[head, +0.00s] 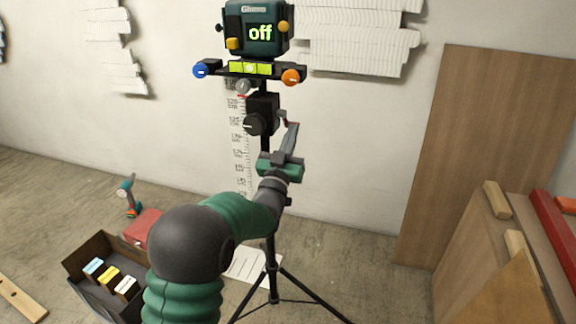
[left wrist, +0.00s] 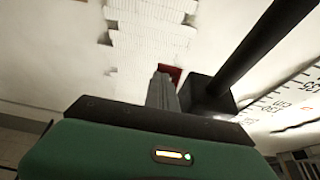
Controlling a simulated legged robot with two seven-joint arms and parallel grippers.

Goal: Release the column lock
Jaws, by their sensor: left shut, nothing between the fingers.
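A black tripod column (head: 265,145) carries a dark green device (head: 260,28) whose display reads "off". A black clamp block with a round black knob (head: 255,123) sits on the column below the device. The column also crosses the left wrist view (left wrist: 262,45). My right gripper is out of view.
A level bar with a blue knob (head: 200,71) and an orange knob (head: 291,77) is under the device. Tripod legs (head: 273,285) spread below. An open box (head: 92,250) stands at lower left. A brown board (head: 480,150) leans on the wall at right.

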